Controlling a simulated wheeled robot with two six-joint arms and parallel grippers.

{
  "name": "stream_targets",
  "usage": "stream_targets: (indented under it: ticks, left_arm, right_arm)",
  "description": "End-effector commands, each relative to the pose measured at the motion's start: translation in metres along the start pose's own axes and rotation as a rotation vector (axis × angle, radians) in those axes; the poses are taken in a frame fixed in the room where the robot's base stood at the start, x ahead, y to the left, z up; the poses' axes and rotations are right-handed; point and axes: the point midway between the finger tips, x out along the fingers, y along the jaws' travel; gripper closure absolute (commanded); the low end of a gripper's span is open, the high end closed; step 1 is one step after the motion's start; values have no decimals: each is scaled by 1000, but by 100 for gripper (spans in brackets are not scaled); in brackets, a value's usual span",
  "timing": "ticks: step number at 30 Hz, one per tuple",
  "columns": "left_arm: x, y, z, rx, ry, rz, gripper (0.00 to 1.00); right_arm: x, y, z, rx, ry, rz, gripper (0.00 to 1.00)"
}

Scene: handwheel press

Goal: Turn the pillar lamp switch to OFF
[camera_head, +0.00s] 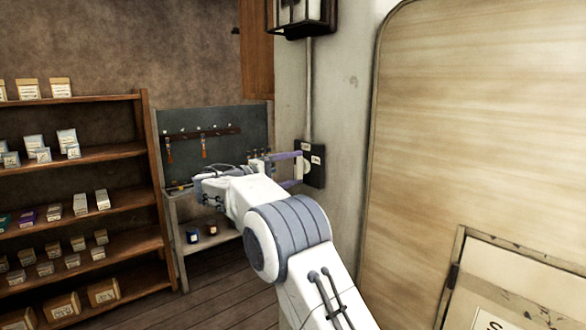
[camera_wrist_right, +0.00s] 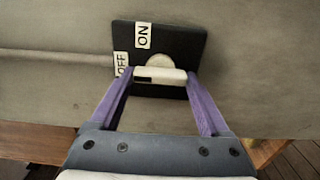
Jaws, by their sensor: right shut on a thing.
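The pillar lamp switch is a black plate (camera_head: 318,172) on the pale pillar, and it fills the upper middle of the right wrist view (camera_wrist_right: 190,42). It has a white ON label (camera_wrist_right: 143,35) at the top and a tilted OFF label (camera_wrist_right: 122,64) at the left. A white bar-shaped knob (camera_wrist_right: 172,76) sits in front of a pale round disc. My right gripper (camera_wrist_right: 160,78) has a purple finger at each end of the knob and is shut on it. In that view the bar lies crosswise, its dark-marked end near OFF. My left gripper is not in view.
A lantern (camera_head: 302,14) hangs above the switch with a conduit running down. A large pale wooden panel (camera_head: 480,120) stands to the right. Shelves with boxes (camera_head: 75,155) stand at left, and a workbench with a tool board (camera_head: 230,130) is behind my arm.

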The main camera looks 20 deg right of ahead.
Motion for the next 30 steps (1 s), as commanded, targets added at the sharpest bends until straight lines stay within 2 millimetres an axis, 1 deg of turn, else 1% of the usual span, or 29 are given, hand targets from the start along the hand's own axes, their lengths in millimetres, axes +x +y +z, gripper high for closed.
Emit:
stream_targets:
  ticks: [12, 13, 14, 15, 23, 26, 29, 30]
  left_arm:
    - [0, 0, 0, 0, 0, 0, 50]
    - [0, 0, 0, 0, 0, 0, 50]
    - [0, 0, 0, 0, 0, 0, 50]
    - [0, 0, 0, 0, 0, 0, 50]
    - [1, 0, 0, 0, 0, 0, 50]
    - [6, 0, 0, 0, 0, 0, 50]
    - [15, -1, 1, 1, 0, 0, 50]
    - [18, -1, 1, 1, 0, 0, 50]
  right_arm:
    - [-1, 0, -1, -10, 5, 1, 76]
    - [-1, 0, -1, -10, 5, 1, 16]
    - [-1, 0, -1, -10, 5, 1, 5]
    - [-1, 0, -1, -10, 4, 1, 0]
    - [-2, -1, -1, -8, 3, 1, 0]
    - [-12, -2, -1, -6, 5, 1, 0]
    - [-29, -4, -2, -6, 7, 1, 0]
    - [-38, -4, -2, -6, 7, 1, 0]
